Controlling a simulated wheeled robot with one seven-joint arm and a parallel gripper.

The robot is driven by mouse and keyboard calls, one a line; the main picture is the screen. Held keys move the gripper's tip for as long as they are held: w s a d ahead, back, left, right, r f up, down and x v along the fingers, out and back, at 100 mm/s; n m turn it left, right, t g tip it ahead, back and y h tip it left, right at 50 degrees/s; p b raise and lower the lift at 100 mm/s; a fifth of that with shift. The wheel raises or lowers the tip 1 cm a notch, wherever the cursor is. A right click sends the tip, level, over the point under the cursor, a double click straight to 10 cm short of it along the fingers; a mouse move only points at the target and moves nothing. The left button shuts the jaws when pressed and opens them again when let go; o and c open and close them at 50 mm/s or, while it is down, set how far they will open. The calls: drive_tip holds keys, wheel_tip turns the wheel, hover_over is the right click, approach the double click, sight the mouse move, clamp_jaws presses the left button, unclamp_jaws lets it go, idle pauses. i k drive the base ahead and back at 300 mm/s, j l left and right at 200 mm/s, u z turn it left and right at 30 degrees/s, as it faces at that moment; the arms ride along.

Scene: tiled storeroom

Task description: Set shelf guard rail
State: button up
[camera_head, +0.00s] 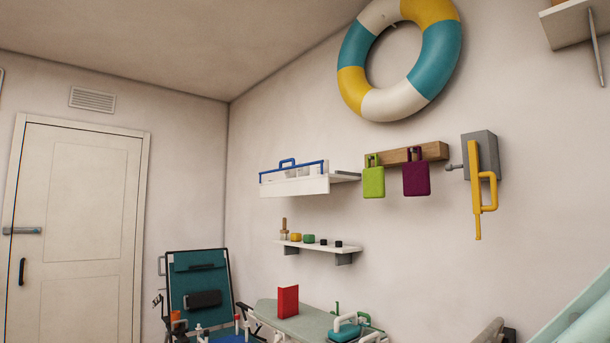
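A white wall shelf (295,187) is fixed to the wall in the middle of the view. A blue guard rail (292,169) with a small raised handle runs along its front edge, above the white front board. A few pale items show behind the rail, too small to name. I cannot tell whether the rail is seated on the shelf or how it is fastened. My gripper is not in view.
A yellow upright bar (477,205) with a handle is at a grey wall box (481,150). Green (374,182) and purple (416,180) tags hang from a wooden rail. Below are a small shelf (318,247), a cluttered table (325,322) and a teal folding chair (198,285).

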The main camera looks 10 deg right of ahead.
sight(294, 166)
drive_tip(key=i+j+z, duration=0.2)
drive_tip(key=i+j, duration=0.2)
drive_tip(key=j, duration=0.2)
drive_tip(key=i+j, duration=0.2)
drive_tip(key=j, duration=0.15)
drive_tip(key=i+j+z, duration=0.15)
drive_tip(key=j, duration=0.2)
drive_tip(key=i+j+z, duration=0.1)
drive_tip(key=j, duration=0.25)
drive_tip(key=i+j+z, duration=0.1)
drive_tip(key=i+j, duration=0.3)
drive_tip(key=j, duration=0.35)
drive_tip(key=i+l+z, duration=0.05)
